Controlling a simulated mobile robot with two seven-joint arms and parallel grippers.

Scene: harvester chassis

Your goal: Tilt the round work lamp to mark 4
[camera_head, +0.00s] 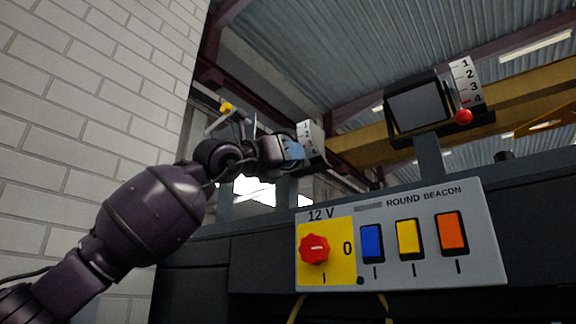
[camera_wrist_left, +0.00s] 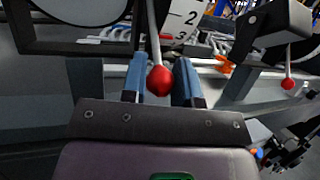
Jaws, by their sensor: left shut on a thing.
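My left gripper (camera_head: 293,150) is raised at the round work lamp, its blue fingers beside a white scale plate (camera_head: 309,134). In the left wrist view the fingers (camera_wrist_left: 160,84) are shut on a red knob (camera_wrist_left: 160,80) at the end of a thin grey lever (camera_wrist_left: 153,35). Behind it the scale plate (camera_wrist_left: 187,14) shows 2 and 3; mark 4 is not visible there, and which mark the lever reads I cannot tell. The round lamp (camera_wrist_left: 85,8) shows at the top left of that view, partly cut off. In the head view my arm hides most of it.
A square lamp (camera_head: 419,104) with its own red knob (camera_head: 463,116) and 1-to-4 scale (camera_head: 466,80) stands to the right. Below is a switch panel (camera_head: 480,270) with a red rotary knob (camera_head: 314,249) and several rockers. A white brick wall (camera_head: 90,100) is on the left.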

